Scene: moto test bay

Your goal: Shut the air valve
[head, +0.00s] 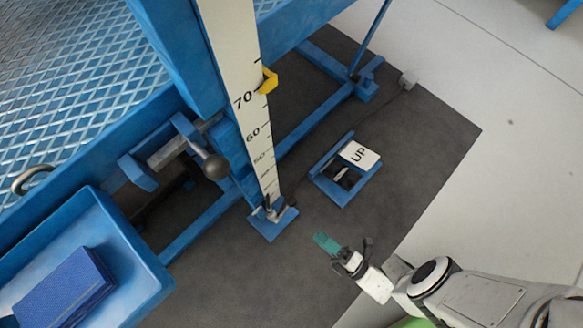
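My gripper (327,243) reaches in from the lower right over the dark mat, with teal at its tip. I cannot tell whether its fingers are apart. A small metal fitting with a dark lever (269,208) sits at the foot of the scale post, near its blue base plate (274,224). It looks like the air valve, but it is too small to tell how its lever is turned. My gripper is to the right of it and lower in the picture, apart from it. A dark ball-ended handle (215,166) sticks out from the blue lift at the left.
The scale post (250,110) stands upright with a yellow pointer (267,81) near 70. A blue pedal frame marked UP (360,154) lies on the mat (425,135), with a cable to a grey box (408,80). A blue tray (135,262) holds a dark blue box (65,290).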

